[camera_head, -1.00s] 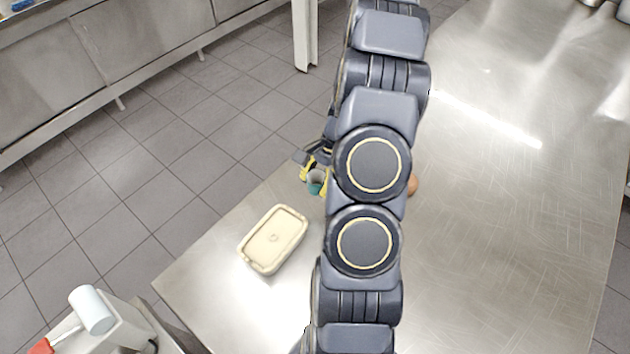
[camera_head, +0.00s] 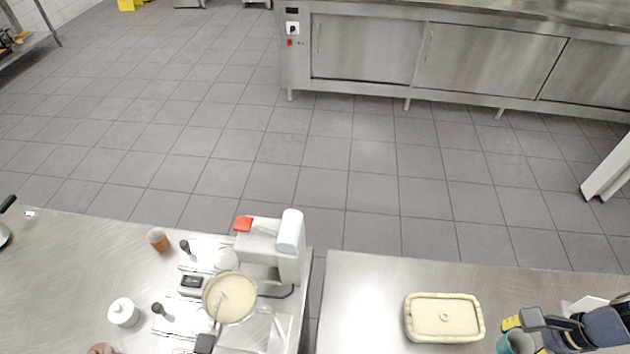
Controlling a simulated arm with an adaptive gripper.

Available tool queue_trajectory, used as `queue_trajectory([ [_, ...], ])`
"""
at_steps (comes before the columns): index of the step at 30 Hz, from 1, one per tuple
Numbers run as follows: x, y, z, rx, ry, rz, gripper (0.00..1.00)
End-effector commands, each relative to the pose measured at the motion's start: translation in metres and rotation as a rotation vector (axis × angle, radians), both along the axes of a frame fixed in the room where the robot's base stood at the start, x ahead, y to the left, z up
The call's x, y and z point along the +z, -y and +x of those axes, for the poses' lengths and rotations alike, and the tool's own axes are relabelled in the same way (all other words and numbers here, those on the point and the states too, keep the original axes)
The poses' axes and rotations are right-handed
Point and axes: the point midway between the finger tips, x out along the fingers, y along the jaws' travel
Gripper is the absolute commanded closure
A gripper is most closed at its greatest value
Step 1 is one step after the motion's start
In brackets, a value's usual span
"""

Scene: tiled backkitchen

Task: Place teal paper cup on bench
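The rest of my arm runs off to the right. Two steel worktops are in view, a right one (camera_head: 365,300) under the dish and cup and a left one (camera_head: 60,265); I cannot tell which is the bench.
The cream dish (camera_head: 444,316) stands close left of my gripper. A narrow gap separates the worktops. The right worktop is clear left of the dish.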

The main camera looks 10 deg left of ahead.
Motion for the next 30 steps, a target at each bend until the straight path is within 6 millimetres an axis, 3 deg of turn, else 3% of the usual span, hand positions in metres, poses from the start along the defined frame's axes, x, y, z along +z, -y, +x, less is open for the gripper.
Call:
queue_trajectory([
  [14,0.107,0.001,0.001,-0.001,0.003,-0.006,0.91],
  [23,0.101,-0.031,0.055,0.021,-0.002,0.003,0.91],
  [26,0.101,-0.05,0.08,0.028,0.001,0.0,0.91],
  [30,0.1,-0.09,0.115,0.038,0.001,0.001,0.91],
])
